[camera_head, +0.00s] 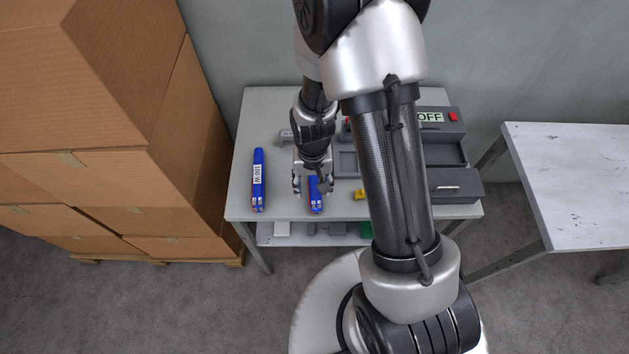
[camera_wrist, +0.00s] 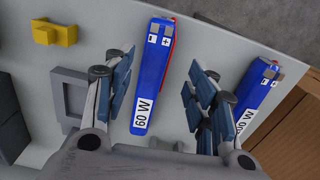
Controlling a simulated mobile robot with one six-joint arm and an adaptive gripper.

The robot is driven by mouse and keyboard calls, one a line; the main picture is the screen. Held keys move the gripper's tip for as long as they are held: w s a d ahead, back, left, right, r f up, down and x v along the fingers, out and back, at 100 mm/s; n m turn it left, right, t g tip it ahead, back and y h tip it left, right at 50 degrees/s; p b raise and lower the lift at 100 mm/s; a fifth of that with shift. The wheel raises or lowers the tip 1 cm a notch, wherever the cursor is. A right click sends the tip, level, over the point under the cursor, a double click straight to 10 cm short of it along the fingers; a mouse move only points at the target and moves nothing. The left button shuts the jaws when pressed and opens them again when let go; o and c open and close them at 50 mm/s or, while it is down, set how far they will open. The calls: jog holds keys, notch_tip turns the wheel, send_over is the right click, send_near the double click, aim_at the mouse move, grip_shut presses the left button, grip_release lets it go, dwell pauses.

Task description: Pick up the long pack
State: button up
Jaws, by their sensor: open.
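Two blue packs lie on the grey table. The one labelled 100 W (camera_head: 258,182) is on the left in the head view and looks the longer; in the wrist view it (camera_wrist: 258,84) is at the right, outside the fingers and partly covered by one. The pack labelled 60 W (camera_head: 316,200) is partly hidden under my gripper (camera_head: 311,184). In the wrist view the 60 W pack (camera_wrist: 152,72) shows between the two spread fingers of my gripper (camera_wrist: 160,88). The gripper is open and holds nothing; its exact height above the table is unclear.
A yellow block (camera_head: 360,195) lies right of the 60 W pack. A grey fixture with an OFF display (camera_head: 430,117) and trays stands at the right, partly behind my arm. Stacked cardboard boxes (camera_head: 90,130) rise close to the table's left. Another table (camera_head: 575,180) is at the right.

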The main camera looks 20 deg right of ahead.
aim_at(316, 192)
jog(key=f, duration=0.1)
jog(key=f+b, duration=0.1)
jog(key=f, duration=0.1)
jog(key=f+b, duration=0.1)
jog(key=f, duration=0.1)
jog(key=shift+d, duration=0.35)
jog(key=shift+c, duration=0.3)
jog(key=c, duration=1.2)
jog(key=shift+o, duration=0.2)
jog(key=shift+r, duration=0.1)
notch_tip(316, 192, up, 20)
jog(key=p, duration=0.6)
